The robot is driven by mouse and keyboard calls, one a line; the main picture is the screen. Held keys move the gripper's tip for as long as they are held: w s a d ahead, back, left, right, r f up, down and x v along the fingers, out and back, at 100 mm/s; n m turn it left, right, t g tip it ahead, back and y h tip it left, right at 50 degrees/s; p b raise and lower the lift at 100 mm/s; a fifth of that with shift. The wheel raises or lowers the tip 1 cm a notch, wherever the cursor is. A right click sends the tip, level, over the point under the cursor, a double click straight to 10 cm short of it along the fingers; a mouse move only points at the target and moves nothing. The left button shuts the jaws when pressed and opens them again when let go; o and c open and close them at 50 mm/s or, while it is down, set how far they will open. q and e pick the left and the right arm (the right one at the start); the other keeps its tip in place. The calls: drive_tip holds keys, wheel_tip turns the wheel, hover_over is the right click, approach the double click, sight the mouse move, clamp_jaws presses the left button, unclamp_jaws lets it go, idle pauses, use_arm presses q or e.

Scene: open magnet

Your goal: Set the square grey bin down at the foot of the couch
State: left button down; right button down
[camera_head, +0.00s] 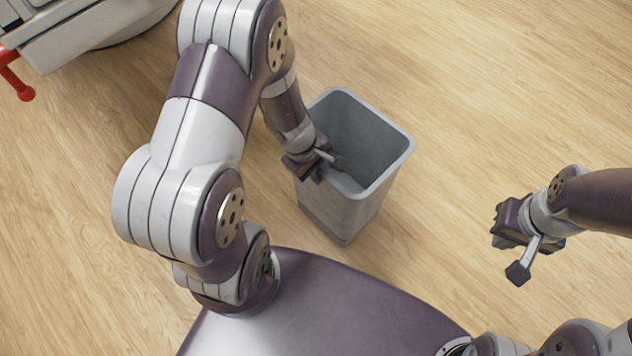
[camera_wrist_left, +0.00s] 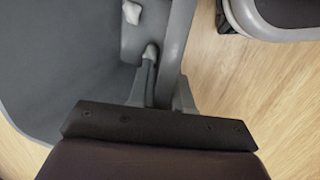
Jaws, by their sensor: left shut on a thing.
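The square grey bin (camera_head: 345,215) stands upright, open and empty-looking, just in front of my base in the head view. My left gripper (camera_head: 325,166) is shut on the bin's rim at its near left side. In the left wrist view, the fingers (camera_wrist_left: 163,88) sit on either side of the bin's wall (camera_wrist_left: 60,75). I cannot tell whether the bin's bottom touches the floor. No couch can be made out for certain.
A white piece of equipment (camera_head: 90,38) with a red handle (camera_head: 18,82) is at the upper left and is cut off by the frame. The wooden floor (camera_head: 500,90) is clear behind and to the right of the bin.

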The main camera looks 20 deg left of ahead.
use_arm(q)
drive_tip(key=shift+w+a+f, duration=0.1)
drive_tip(key=shift+a+f, duration=0.1)
drive_tip(key=shift+a, duration=0.05)
wheel_tip(320, 180, down, 4)
drive_tip(key=b, duration=0.3)
drive_tip(key=shift+r, duration=0.15)
drive_tip(key=c, duration=1.1)
unclamp_jaws()
drive_tip(key=shift+f, duration=0.2)
drive_tip(key=shift+o, duration=0.2)
drive_tip(key=shift+r, duration=0.1)
drive_tip(key=p+v, duration=0.8)
drive_tip(key=v, duration=0.4)
wheel_tip(320, 180, up, 10)
drive_tip(key=m+y, duration=0.2)
drive_tip(key=m, duration=1.1)
hover_over(316, 187)
drive_tip(key=s+d, duration=0.1)
drive_tip(key=s, duration=0.4)
drive_tip(key=shift+a+r+m, duration=0.1)
drive_tip(key=shift+r+m, duration=0.3)
drive_tip(key=shift+m, duration=0.2)
